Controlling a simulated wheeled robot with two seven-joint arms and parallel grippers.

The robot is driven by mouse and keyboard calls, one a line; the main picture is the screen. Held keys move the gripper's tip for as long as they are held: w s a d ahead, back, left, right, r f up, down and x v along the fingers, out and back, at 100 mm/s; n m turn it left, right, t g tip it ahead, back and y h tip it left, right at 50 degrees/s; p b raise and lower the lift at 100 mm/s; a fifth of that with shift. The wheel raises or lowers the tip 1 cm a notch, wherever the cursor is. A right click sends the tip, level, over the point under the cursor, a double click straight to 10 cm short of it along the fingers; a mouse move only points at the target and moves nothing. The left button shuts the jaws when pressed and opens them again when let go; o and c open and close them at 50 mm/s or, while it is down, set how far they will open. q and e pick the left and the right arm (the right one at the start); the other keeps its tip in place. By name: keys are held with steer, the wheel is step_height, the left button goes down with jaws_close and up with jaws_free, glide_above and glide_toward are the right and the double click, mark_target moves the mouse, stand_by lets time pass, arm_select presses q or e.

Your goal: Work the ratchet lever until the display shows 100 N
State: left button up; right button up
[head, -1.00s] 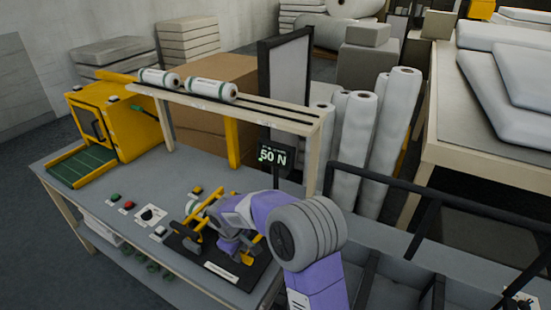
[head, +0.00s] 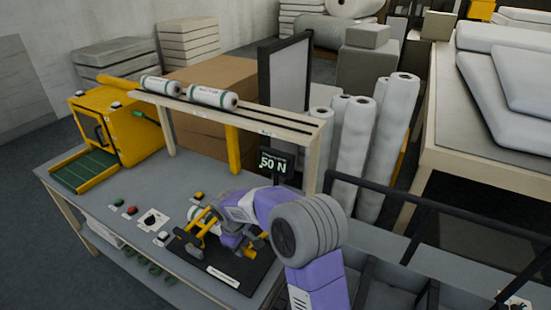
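The display (head: 276,164) stands at the back of the bench and seems to read 50 N. A yellow ratchet frame with its lever (head: 194,242) sits on a black base plate (head: 232,276) at the front of the bench. A white roll (head: 197,214) shows partly behind the yellow parts. My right gripper (head: 236,240) is low over the plate, close beside the yellow parts. My purple and grey arm hides much of the mechanism. Whether the fingers are closed on the lever is not clear. My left gripper is out of view.
Two wadding rolls (head: 212,97) lie on the raised rack (head: 300,120). Green and red buttons and a dial (head: 151,219) sit left of the plate. A yellow machine (head: 118,130) stands at the bench's left end. A dark-railed cart (head: 400,245) is on the right.

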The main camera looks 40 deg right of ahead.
steer(key=r+p, duration=0.2)
steer(key=r, duration=0.1)
steer(key=d+r+p, duration=0.1)
steer(key=shift+w+d+r+p, duration=0.1)
steer(key=shift+w+r+p, duration=0.2)
steer(key=shift+r+p, duration=0.1)
steer(key=shift+d+r, duration=0.2)
steer(key=shift+r, duration=0.05)
stand_by(0.4)
steer(key=shift+f+b, duration=1)
steer(key=shift+f, duration=0.8)
steer(key=shift+s+a+f+b, duration=0.6)
steer(key=shift+a+f+b, duration=0.85)
steer(key=shift+f+b, duration=1.85)
steer(key=d+r+p, duration=0.1)
steer(key=r+p, duration=0.2)
steer(key=w+d+r+p, duration=0.1)
steer(key=r+p, duration=0.3)
steer(key=d+r+p, duration=0.1)
steer(key=r+p, duration=0.2)
steer(key=shift+w+r, duration=0.15)
steer(key=shift+r, duration=0.05)
steer(key=shift+f, duration=0.1)
